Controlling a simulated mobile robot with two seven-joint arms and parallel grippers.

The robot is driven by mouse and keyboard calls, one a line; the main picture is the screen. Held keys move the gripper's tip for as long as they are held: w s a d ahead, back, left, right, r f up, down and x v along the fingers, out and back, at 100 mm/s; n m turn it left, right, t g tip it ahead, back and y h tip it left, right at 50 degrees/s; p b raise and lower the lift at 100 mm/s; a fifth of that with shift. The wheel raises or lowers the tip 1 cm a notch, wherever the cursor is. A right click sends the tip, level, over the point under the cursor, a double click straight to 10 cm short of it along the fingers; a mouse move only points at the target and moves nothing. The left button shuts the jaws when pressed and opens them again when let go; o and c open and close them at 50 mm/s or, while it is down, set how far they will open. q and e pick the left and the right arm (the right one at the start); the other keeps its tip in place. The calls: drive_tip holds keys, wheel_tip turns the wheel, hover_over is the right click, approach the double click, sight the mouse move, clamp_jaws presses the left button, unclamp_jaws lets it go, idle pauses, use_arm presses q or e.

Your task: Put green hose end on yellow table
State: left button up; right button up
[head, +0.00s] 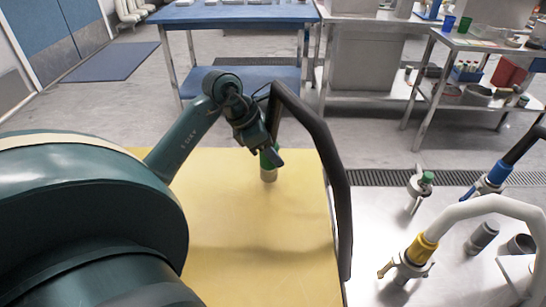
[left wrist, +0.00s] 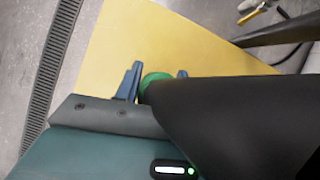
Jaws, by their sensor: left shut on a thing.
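The yellow table (head: 240,240) fills the lower middle of the head view and also shows in the left wrist view (left wrist: 200,50). My left gripper (head: 272,158) is over the far part of this table. It is shut on the green hose end (head: 268,165), which hangs tip down; I cannot tell whether the tip touches the tabletop. The green collar (left wrist: 152,80) shows between the blue fingers in the left wrist view. The black hose (head: 335,165) arches up from it and drops along the table's right edge. My right gripper is not in view.
To the right, a pale surface holds a white hose with a yellow collar (head: 422,250), a blue-collared hose end (head: 497,174) and a green-topped fitting (head: 425,180). A blue table (head: 230,14) and metal shelving (head: 450,40) stand behind. The near yellow tabletop is clear.

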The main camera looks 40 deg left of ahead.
use_arm(q)
wheel_tip(320, 180, down, 2)
drive_tip(key=shift+f, duration=0.1)
drive_tip(key=o, duration=0.8)
drive_tip(key=shift+f, duration=0.15)
drive_tip(key=o, duration=0.5)
drive_tip(key=shift+r, duration=0.35)
drive_tip(key=v, duration=1.1)
drive_tip(key=shift+s+r, duration=0.25)
drive_tip(key=shift+r, duration=0.1)
